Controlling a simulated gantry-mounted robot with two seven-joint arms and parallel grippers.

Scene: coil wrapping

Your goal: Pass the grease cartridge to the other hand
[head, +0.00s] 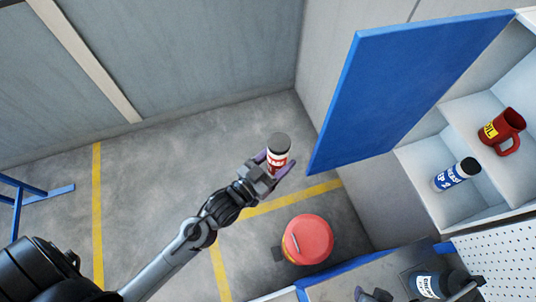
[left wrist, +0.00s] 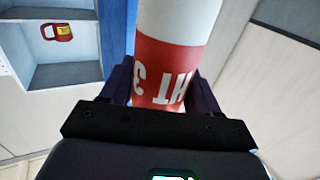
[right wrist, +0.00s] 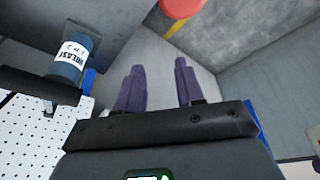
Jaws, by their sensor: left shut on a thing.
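A white and red cartridge (head: 279,156) with a dark cap is held up over the floor by my left gripper (head: 271,170), which is shut on it. In the left wrist view, the cartridge (left wrist: 172,70) stands between the two fingers, and its red band reads "HT 3". My right gripper (right wrist: 155,85) is open with nothing between its fingers. In the head view, only a dark part of what looks like the right gripper (head: 373,295) shows at the bottom edge, well apart from the cartridge.
A blue "EP 2" grease cartridge (head: 456,175) and a red oil jug (head: 502,131) sit in the cabinet. Its blue door (head: 400,85) stands open. Another blue grease container (head: 428,285) is by the pegboard (head: 505,262). A red-lidded drum (head: 308,239) stands below. Air around the held cartridge is clear.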

